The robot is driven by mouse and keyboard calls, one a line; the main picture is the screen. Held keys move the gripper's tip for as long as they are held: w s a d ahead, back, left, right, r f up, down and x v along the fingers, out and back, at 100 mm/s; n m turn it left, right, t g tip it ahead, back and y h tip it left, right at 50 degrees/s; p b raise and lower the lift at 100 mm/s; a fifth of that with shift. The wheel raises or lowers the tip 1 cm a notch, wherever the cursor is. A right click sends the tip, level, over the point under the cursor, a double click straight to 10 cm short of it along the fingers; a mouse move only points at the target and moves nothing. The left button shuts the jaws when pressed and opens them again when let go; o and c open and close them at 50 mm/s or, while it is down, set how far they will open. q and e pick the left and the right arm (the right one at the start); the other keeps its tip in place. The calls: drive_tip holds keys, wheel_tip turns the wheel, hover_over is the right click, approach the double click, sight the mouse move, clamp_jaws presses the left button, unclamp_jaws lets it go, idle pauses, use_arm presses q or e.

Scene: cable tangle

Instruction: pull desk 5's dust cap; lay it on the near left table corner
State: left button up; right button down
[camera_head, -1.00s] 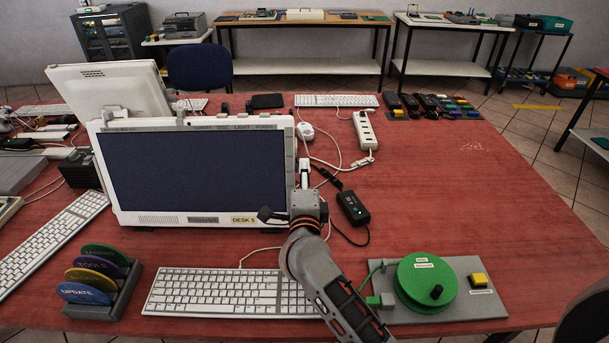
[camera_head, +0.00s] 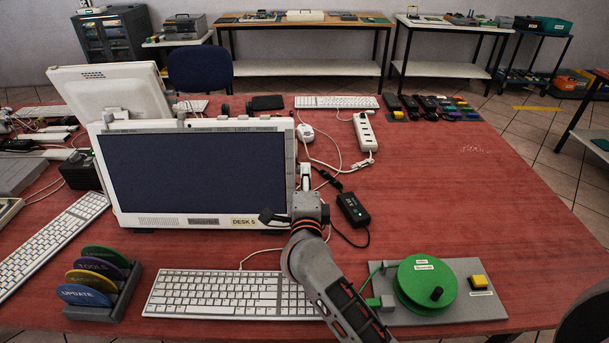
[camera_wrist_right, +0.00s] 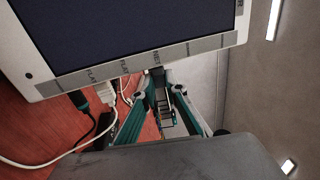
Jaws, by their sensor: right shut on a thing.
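The desk 5 monitor (camera_head: 195,170), white with a dark screen and a "DESK 5" label, stands at the left of the red table (camera_head: 450,180). My right gripper (camera_wrist_right: 160,100) is at its right side edge. In the right wrist view its teal fingers are closed around a small dark piece (camera_wrist_right: 157,76), seemingly the dust cap, at the labelled side strip. I cannot tell whether the piece is still seated in its port. In the head view the right hand (camera_head: 305,197) covers the piece. My left gripper is not in view.
A black plug (camera_wrist_right: 78,101) and a white plug (camera_wrist_right: 105,92) sit in the strip beside my fingers. A keyboard (camera_head: 210,293), a disc rack (camera_head: 112,295) and a green reel plate (camera_head: 470,305) line the near edge. The table's right part is clear.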

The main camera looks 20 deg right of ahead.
drive_tip(key=shift+s+d, duration=0.1)
drive_tip(key=shift+d, duration=0.1)
drive_tip(key=shift+s+d+p, duration=0.2)
drive_tip(key=shift+d+p, duration=0.45)
drive_tip(key=shift+s+d+p, duration=0.15)
drive_tip(key=shift+d+p, duration=0.45)
